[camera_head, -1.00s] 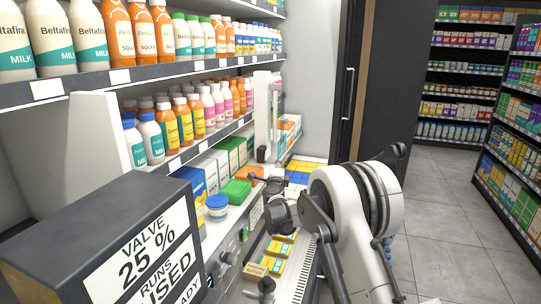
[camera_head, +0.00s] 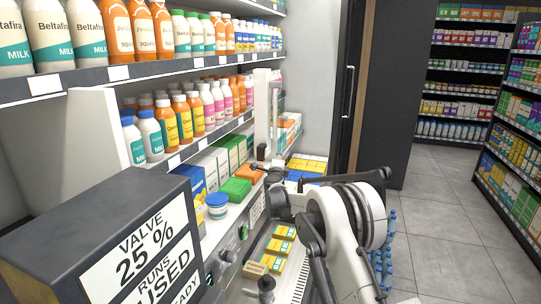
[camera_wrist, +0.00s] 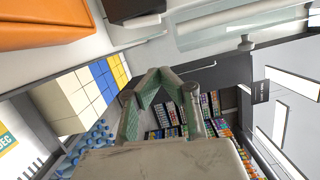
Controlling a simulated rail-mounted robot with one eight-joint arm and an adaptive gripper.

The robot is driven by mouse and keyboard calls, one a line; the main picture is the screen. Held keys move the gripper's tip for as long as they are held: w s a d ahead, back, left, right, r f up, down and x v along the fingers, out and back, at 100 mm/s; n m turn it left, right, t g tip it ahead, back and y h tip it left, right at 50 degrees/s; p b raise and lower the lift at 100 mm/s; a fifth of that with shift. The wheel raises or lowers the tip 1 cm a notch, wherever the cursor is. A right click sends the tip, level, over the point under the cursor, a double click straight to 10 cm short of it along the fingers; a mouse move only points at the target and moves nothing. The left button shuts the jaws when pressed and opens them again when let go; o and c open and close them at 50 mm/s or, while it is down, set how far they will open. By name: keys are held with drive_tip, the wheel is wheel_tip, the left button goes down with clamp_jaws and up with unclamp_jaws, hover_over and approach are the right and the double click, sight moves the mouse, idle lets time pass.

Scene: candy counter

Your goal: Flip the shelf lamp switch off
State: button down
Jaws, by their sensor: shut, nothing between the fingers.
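My gripper (camera_head: 263,172) is shut and empty, held over the counter at the foot of the shelves. It also shows in the wrist view (camera_wrist: 158,76), with its fingertips together. A small dark block (camera_head: 261,153) stands on the ledge just beyond the gripper in the head view; I cannot tell whether it is the lamp switch. In the wrist view a dark box (camera_wrist: 128,8) with a small pale stub sits at the top, apart from the fingertips. No switch lever can be made out clearly.
An orange box (camera_head: 250,173), a green box (camera_head: 235,190) and a blue-lidded tub (camera_head: 217,205) line the ledge beside my gripper. Yellow boxes (camera_head: 284,232) lie below. A dark sign box (camera_head: 110,225) stands front left. The aisle floor (camera_head: 435,215) at right is clear.

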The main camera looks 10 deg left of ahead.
drive_tip(key=w+a, duration=0.4)
drive_tip(key=shift+w+r+b, duration=0.1)
drive_tip(key=shift+r+b, duration=0.2)
idle(0.3)
drive_tip(key=s+d, duration=0.4)
drive_tip(key=s, duration=0.6)
drive_tip(key=shift+s+r, duration=0.3)
drive_tip(key=shift+r, duration=0.1)
idle(0.4)
